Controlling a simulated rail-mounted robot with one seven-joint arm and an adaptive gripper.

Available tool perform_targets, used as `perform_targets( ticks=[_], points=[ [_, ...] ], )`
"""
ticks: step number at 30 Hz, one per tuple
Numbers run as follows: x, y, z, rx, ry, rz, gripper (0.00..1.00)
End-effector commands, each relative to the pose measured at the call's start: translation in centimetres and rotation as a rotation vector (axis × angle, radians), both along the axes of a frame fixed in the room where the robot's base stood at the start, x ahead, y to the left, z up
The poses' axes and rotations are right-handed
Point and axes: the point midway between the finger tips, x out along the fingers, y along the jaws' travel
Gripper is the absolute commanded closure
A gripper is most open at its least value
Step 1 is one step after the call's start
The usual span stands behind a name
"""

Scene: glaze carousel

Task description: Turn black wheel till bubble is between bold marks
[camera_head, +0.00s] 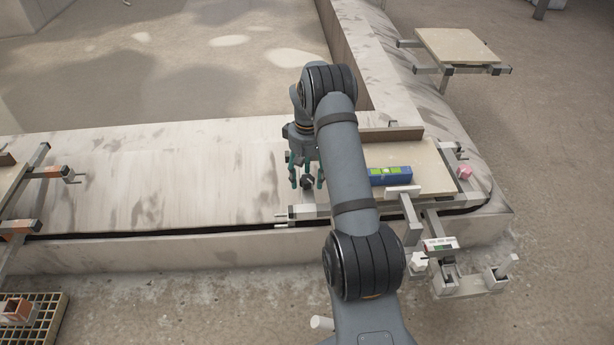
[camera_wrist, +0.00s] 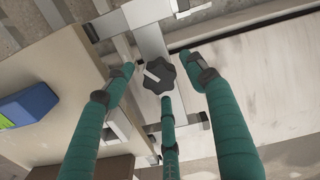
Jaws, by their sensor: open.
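The black wheel (camera_wrist: 158,76) is a lobed knob on a metal bracket, with a light handle or pin across it. It shows in the wrist view between my gripper's fingertips (camera_wrist: 165,85), and in the head view the wheel (camera_head: 307,182) sits just under the gripper (camera_head: 305,178). My gripper is open, with its teal fingers spread around the wheel; I cannot tell whether any finger touches it. The blue level (camera_head: 390,175) with a bright green window lies on the beige board (camera_head: 435,160). Its bubble and bold marks are too small to make out. The level (camera_wrist: 28,106) also shows at the left in the wrist view.
A small gauge (camera_head: 440,244) with a green display sits on the front bracket beside a white knob (camera_head: 419,262). A pink block (camera_head: 464,172) is at the board's right end. Another board on a bracket (camera_head: 458,47) stands at back right. A grating (camera_head: 45,318) lies at lower left.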

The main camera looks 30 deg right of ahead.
Motion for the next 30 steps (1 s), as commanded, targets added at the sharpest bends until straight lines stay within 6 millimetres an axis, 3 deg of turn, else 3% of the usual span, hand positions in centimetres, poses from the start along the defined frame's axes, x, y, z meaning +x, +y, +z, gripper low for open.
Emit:
perform_targets(
  ticks=[24,30],
  points=[
    [0.10,0.02,0.07,-0.001,-0.002,0.001,0.89],
    [0.16,0.07,0.10,-0.001,-0.004,-0.095,0.90]
  ],
)
